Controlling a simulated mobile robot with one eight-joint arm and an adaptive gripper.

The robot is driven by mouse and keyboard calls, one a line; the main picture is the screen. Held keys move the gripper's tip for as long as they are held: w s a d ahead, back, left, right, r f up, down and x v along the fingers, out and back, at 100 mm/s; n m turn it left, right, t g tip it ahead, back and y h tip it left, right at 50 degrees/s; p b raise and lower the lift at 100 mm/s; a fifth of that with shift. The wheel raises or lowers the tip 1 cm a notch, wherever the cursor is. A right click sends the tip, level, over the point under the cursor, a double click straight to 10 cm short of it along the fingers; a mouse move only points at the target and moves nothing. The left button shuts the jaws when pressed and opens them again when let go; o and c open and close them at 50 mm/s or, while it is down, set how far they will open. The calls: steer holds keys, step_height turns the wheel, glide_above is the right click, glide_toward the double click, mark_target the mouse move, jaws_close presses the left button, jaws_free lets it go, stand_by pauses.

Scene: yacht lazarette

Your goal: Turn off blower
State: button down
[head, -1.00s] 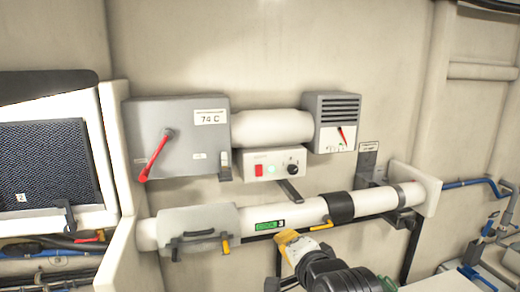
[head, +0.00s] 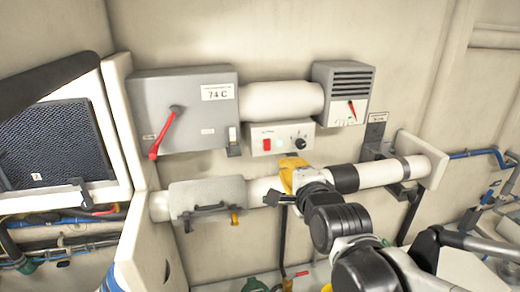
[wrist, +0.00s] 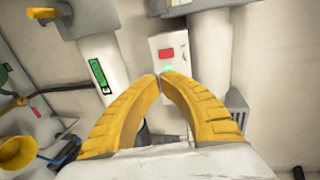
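A white control box (head: 282,138) is mounted on the wall, with a red rocker switch (head: 267,144) at left, a small pale indicator in the middle and a black knob (head: 300,144) at right. My gripper (head: 290,161), with yellow fingers, is just below the box. In the wrist view the fingers (wrist: 161,76) meet at their tips and appear shut and empty. There the box (wrist: 178,44) lies just beyond them, with the red switch (wrist: 167,53) uncovered and a green glow near the fingertips. The knob is hidden there. Contact with the box cannot be told.
A grey box (head: 190,100) with a red lever (head: 166,132) and a "74 C" label is at left. A vented gauge box (head: 343,92) is at right.

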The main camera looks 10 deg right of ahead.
mark_target(269, 152)
steer(key=x, duration=1.3)
steer(key=shift+w+p, duration=0.1)
steer(key=shift+p, duration=0.2)
steer(key=shift+w+f+b, duration=0.4)
steer(key=shift+f+b, duration=0.1)
steer(key=shift+b, duration=0.5)
steer(key=shift+s+r, duration=0.1)
steer(key=shift+r, duration=0.15)
steer(key=shift+f, duration=0.1)
